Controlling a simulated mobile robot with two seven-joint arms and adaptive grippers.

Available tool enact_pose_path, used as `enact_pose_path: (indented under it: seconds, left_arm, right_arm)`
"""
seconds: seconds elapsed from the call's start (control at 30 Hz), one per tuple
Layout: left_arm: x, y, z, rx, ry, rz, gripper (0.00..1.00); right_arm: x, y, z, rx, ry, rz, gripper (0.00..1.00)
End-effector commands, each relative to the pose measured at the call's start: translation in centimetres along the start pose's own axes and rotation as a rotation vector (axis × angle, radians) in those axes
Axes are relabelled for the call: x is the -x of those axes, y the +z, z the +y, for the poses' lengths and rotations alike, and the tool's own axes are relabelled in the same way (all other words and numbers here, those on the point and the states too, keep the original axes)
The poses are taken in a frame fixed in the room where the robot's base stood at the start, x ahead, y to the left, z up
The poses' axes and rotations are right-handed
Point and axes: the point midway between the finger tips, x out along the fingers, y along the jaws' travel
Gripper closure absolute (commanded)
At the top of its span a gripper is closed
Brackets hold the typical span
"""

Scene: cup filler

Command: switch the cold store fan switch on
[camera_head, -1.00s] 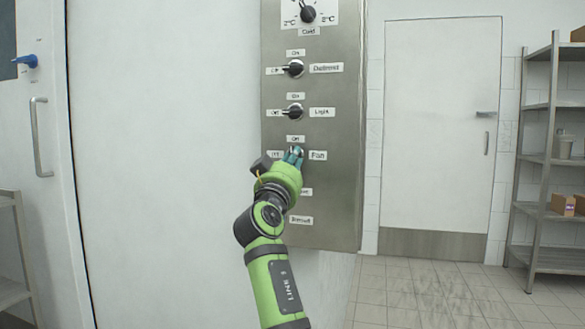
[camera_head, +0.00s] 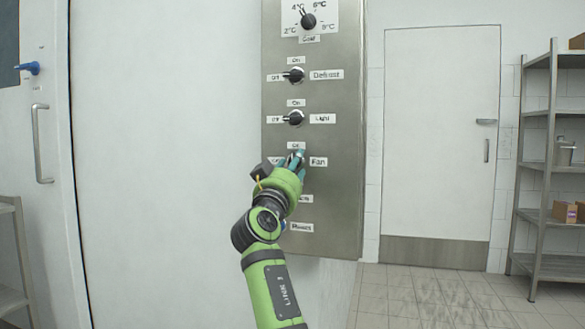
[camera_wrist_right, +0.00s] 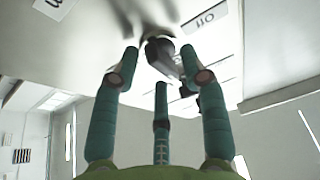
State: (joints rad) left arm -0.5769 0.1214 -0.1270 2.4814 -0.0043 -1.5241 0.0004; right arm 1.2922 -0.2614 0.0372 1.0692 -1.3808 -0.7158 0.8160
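The fan switch is a dark knob on the steel panel (camera_head: 345,215), beside the Fan label (camera_head: 318,162) and below an On label (camera_head: 296,146). In the head view my right gripper (camera_head: 296,157) covers the knob. In the right wrist view the knob (camera_wrist_right: 162,54) sits between the teal fingertips of my gripper (camera_wrist_right: 160,62). The fingers are spread, one on each side and a third below. I cannot tell whether any finger touches it. An upside-down Off label (camera_wrist_right: 206,17) shows to the right of the knob. My left gripper is not in view.
Above are the Light knob (camera_head: 294,118), the Defrost knob (camera_head: 294,75) and a temperature dial (camera_head: 308,21). More labels sit below, partly behind my arm. A closed door (camera_head: 440,140) and metal shelves (camera_head: 545,170) stand to the right.

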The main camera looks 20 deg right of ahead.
Motion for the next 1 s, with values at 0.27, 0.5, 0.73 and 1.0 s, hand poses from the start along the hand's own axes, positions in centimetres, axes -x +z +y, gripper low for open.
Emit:
enact_pose_path:
  seconds: [0.27,0.5,0.73,1.0]
  left_arm:
    - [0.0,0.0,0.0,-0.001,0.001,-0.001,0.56]
    - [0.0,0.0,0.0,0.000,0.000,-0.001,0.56]
    - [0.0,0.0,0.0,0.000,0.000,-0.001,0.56]
    - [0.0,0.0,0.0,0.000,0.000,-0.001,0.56]
  right_arm:
    - [0.6,0.1,-0.1,0.001,-0.001,0.000,0.56]
    - [3.7,0.1,-0.1,-0.001,-0.002,0.000,0.56]
    - [6.7,0.1,-0.1,-0.001,-0.001,0.000,0.56]
    - [7.5,0.0,0.0,0.001,0.000,0.000,0.56]
